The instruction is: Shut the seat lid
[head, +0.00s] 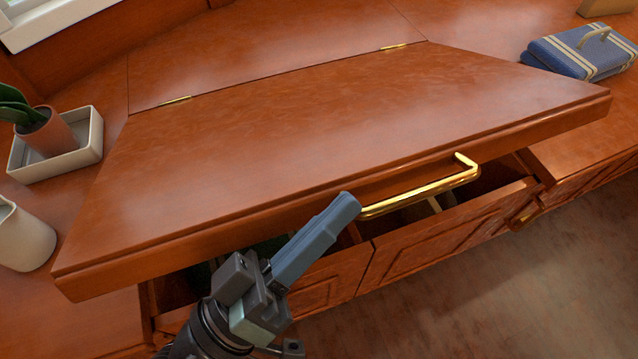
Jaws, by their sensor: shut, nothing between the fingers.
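The seat lid (330,140) is a reddish-brown wooden panel, hinged at its back edge by two brass hinges (395,47). It is partly open: its front edge stands above the seat box (440,240), and a dark gap shows beneath. A brass bar handle (425,195) is fixed to its front edge. My gripper (345,207) is shut and empty in front of the lid's front edge, close to the left end of the handle. I cannot tell whether the fingertips touch the lid or handle. Most of the box's inside is hidden under the lid.
On the bench at left are a potted plant (48,133) in a white tray (85,148) and a cream jug (24,238). A blue striped case (580,52) lies at the back right. Open floor (500,300) is at the lower right.

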